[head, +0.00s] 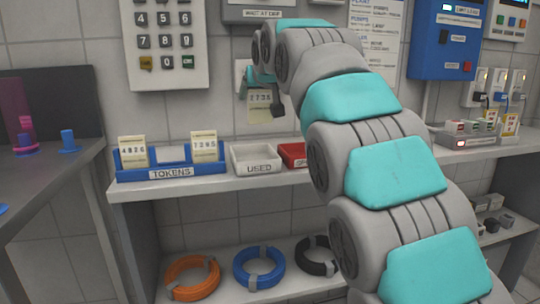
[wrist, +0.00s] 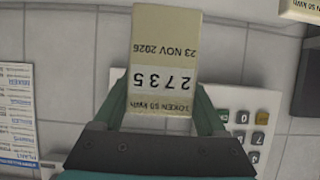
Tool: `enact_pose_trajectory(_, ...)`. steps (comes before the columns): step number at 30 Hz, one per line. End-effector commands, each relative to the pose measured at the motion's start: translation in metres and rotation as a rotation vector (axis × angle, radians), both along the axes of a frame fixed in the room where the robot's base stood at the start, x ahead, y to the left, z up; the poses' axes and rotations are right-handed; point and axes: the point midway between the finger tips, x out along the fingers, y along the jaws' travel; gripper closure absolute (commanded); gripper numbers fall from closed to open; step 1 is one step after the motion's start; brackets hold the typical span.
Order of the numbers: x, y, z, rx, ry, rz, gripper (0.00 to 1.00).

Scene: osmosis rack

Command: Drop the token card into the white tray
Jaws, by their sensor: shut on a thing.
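The token card (wrist: 163,55) is cream-coloured, printed 2735 and 23 NOV 2026. My gripper (wrist: 163,108) is shut on its edge, one finger on each side in the wrist view. In the head view the card (head: 258,112) hangs above the white tray (head: 259,168), labelled USED, with a visible gap between them in the picture. My gripper (head: 252,92) is partly hidden there by my arm. The white tray stands on the shelf and appears empty.
A blue TOKENS holder (head: 170,173) with two upright cards stands left of the white tray. A red tray (head: 292,154) is close on its right, partly hidden by my arm. A white keypad (head: 165,45) hangs on the wall above. Cable coils lie on the lower shelf.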

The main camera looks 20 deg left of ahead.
Motion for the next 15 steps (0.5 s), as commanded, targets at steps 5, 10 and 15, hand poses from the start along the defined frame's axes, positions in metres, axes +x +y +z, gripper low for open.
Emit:
enact_pose_trajectory(5,0.001,0.000,-0.010,-0.001,0.002,0.000,0.79)
enact_pose_trajectory(10,0.001,0.000,-0.028,-0.003,0.004,0.000,0.79)
enact_pose_trajectory(15,0.001,0.000,-0.049,-0.002,0.006,0.000,0.79)
